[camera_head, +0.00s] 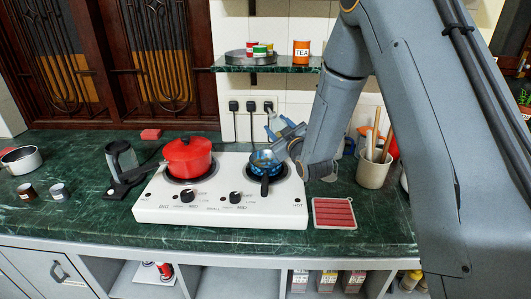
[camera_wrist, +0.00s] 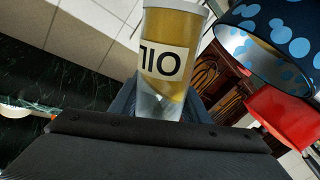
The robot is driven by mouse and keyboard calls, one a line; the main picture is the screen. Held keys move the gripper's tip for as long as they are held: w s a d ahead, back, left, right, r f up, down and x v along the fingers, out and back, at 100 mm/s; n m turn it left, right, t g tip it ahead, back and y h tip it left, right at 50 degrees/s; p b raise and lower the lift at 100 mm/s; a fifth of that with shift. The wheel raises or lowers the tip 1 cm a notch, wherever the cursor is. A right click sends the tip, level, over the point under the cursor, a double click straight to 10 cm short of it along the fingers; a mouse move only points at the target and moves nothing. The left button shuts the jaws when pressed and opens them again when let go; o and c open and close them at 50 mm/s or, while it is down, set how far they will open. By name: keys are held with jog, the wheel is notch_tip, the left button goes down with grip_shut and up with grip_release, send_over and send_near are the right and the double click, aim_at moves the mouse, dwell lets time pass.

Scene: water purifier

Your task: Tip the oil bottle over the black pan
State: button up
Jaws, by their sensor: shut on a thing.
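The oil bottle (camera_wrist: 172,60) is in the wrist view, with a pale label, yellow oil toward the top of the picture and a clear part near my gripper (camera_wrist: 160,115). Its label reads upside down there. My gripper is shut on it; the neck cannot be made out. In the head view my gripper (camera_head: 284,137) is above the right burner, and the bottle is too small to make out surely. The pan (camera_head: 265,185) on that burner has a black handle and a blue body with lighter spots, seen larger in the wrist view (camera_wrist: 255,62).
A red pot (camera_head: 188,158) stands on the left burner of the white stove (camera_head: 215,212). A utensil crock (camera_head: 373,171) and a red-striped mat (camera_head: 334,213) are to the right. A shelf (camera_head: 270,69) with tins hangs behind. A coffee maker (camera_head: 122,165) is left.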

jog(key=shift+d+r+m+p, duration=0.2)
jog(key=shift+r+m, duration=0.2)
jog(key=shift+r, duration=0.15)
jog(key=shift+d+r+m+p, duration=0.1)
jog(key=shift+r+m+p, duration=0.1)
jog(key=shift+r+m, duration=0.3)
jog(key=shift+w+d+f+m+b, duration=0.1)
jog(key=shift+w+d+m+b, duration=0.15)
jog(key=shift+m, duration=0.7)
jog(key=shift+w+d+f+m+b, duration=0.1)
jog(key=shift+d+m+b, duration=0.25)
jog(key=shift+m, duration=0.6)
